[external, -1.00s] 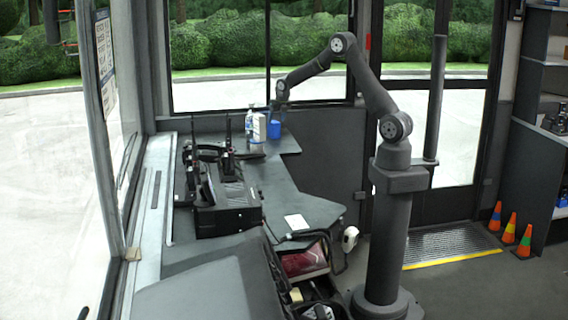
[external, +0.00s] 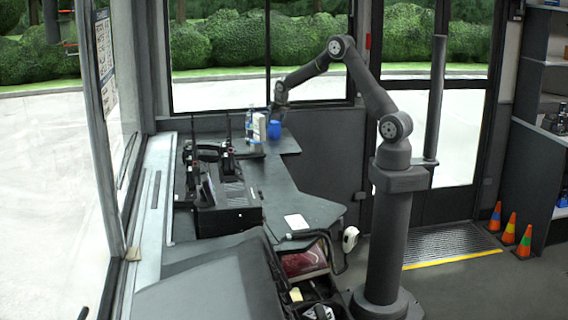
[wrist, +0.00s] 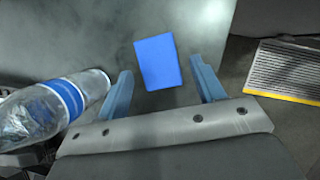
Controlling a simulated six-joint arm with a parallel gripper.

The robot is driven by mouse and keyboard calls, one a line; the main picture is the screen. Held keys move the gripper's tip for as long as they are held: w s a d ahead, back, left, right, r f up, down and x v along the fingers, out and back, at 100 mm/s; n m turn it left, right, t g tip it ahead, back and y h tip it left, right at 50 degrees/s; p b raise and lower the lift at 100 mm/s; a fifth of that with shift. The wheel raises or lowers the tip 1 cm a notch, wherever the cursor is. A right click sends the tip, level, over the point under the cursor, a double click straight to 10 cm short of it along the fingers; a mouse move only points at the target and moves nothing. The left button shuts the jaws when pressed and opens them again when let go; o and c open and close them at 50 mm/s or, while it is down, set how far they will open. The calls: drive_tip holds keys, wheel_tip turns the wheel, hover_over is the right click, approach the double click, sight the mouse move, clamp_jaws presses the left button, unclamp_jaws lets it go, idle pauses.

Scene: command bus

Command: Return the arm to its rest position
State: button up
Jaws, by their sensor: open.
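My arm reaches from its base at the right over to the far end of the desk (external: 315,209). My gripper (wrist: 161,68) is open in the wrist view, its two blue-grey fingers spread apart. A blue block (wrist: 158,62) shows between the fingertips, with gaps on both sides. In the external view the blue block (external: 274,130) is at the desk's far end, just below my gripper (external: 275,113). That view is too small to tell how far apart they are.
A clear bottle with a blue label (wrist: 62,103) lies close to the left finger in the wrist view. A black console (external: 228,205) is nearer on the desk. A dark vertical pole (external: 436,100) stands right of my arm.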

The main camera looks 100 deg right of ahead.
drive_tip(key=shift+a+f, duration=0.1)
drive_tip(key=shift+f, duration=0.7)
drive_tip(key=v, duration=1.1)
drive_tip(key=x, duration=1.1)
drive_tip(key=shift+f, duration=0.15)
drive_tip(key=r, duration=0.8)
drive_tip(key=shift+w+d, duration=0.15)
drive_tip(key=shift+d, duration=0.05)
drive_tip(key=shift+w+d+r+m+g, duration=0.75)
drive_tip(key=shift+w+d+m, duration=1.55)
drive_tip(key=shift+w+d, duration=3.05)
drive_tip(key=f, duration=0.3)
drive_tip(key=w+a+f, duration=0.1)
drive_tip(key=f, duration=0.2)
drive_tip(key=w+a+f, duration=0.1)
drive_tip(key=f, duration=0.2)
drive_tip(key=shift+f, duration=0.4)
